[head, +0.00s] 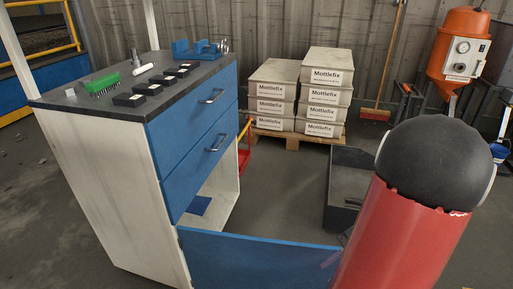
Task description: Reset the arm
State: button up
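My gripper is not in view. A large red link of my arm with a black rounded joint fills the lower right of the head view. The rest of the arm, with its end, is out of the frame or hidden.
A blue and white cabinet (185,135) stands at left, its low blue door (250,262) swung open towards my arm. Stacked Mottlefix boxes (325,90) stand behind; an orange hopper (459,45) is at right.

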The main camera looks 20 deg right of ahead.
jog(key=w+a+r+n+t+h, duration=0.3)
jog(key=a+r+n+h, duration=0.5)
jog(key=a+r+n, duration=0.7)
jog(key=a+r, duration=0.1)
jog(key=a, duration=0.2)
jog(key=shift+a, duration=0.2)
dwell(0.4)
